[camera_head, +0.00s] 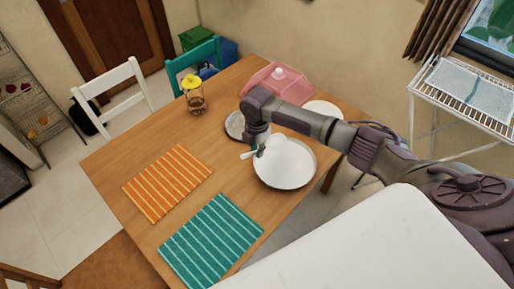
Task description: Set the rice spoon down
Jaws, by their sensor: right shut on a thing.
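My right gripper (258,151) is over the wooden table, at the left edge of a large white round plate (285,178). It is shut on a small white thing, which I take to be the rice spoon (247,155); its pale end sticks out to the left. The rest of the spoon is hidden by the gripper. I cannot tell whether the spoon touches anything below. My left gripper is not in view.
The wooden table (137,155) carries an orange striped mat (168,182), a teal striped mat (211,241), a yellow-topped jar (194,97), a pink container (272,80) and a grey plate (234,126). Bare tabletop lies between the mats and the jar.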

